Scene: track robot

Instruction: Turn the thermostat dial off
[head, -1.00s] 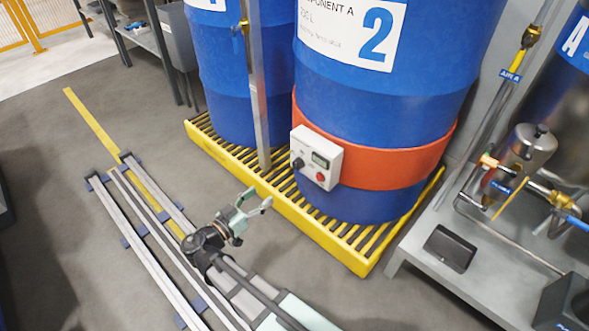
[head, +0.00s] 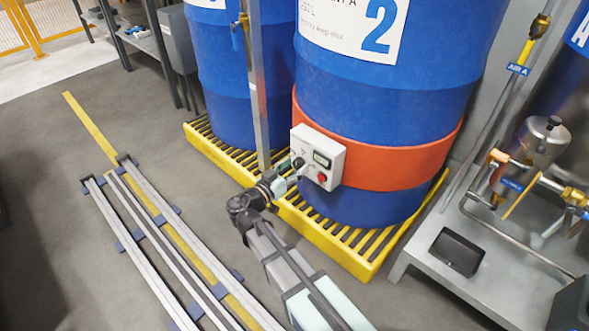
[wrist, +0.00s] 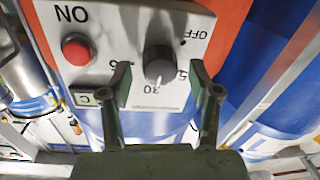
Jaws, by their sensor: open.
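The thermostat is a pale control box (head: 331,152) on the orange-red band of the drum marked 2. Its round black dial (wrist: 158,60) shows in the wrist view, with a white pointer mark towards the "30" on the scale. "OFF" is printed up and right of the dial in that view. My gripper (head: 290,177) is at the box's left side in the head view. In the wrist view its two green fingers stand apart, one on each side of the dial. I cannot tell whether either finger touches it.
A red button (wrist: 77,50) marked "ON" sits beside the dial; it also shows in the head view (head: 322,177). The drum (head: 390,90) stands on a yellow grated pallet (head: 340,248). A metal post (head: 258,90) rises left of the box.

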